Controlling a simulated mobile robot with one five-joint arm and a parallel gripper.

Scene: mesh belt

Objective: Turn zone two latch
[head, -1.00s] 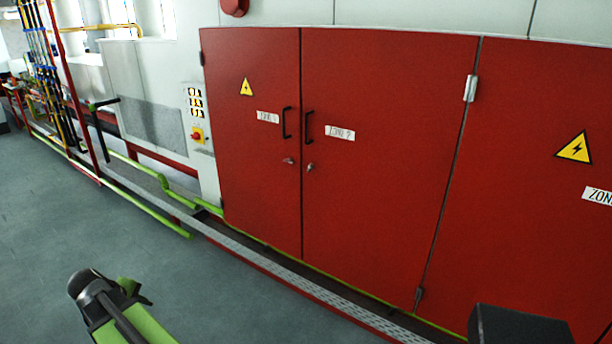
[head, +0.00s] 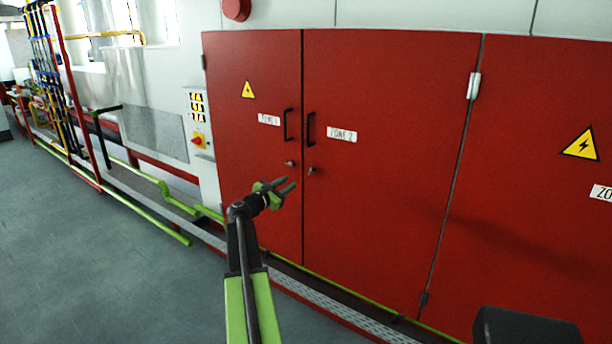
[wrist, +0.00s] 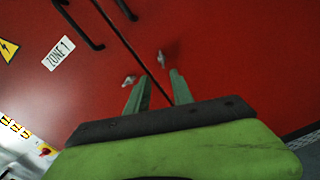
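The zone two door (head: 385,215) is red and closed, with a "ZONE 2" label (head: 342,135) and a black handle (head: 310,128). Its small latch (head: 312,170) sits below the handle; it also shows in the wrist view (wrist: 162,60). The zone one latch (head: 290,164) is just left of it, across the door seam, and shows in the wrist view (wrist: 128,81). My gripper (head: 288,184) is open and empty, in front of the doors, below and left of the zone two latch. In the wrist view its green fingers (wrist: 157,85) point toward the latches, apart from both.
The zone one door (head: 250,150) is closed at the left, with its own black handle (head: 288,125). A control panel with a red switch (head: 198,141) and green pipes (head: 170,200) are further left. A grated channel (head: 330,305) runs along the cabinet's foot.

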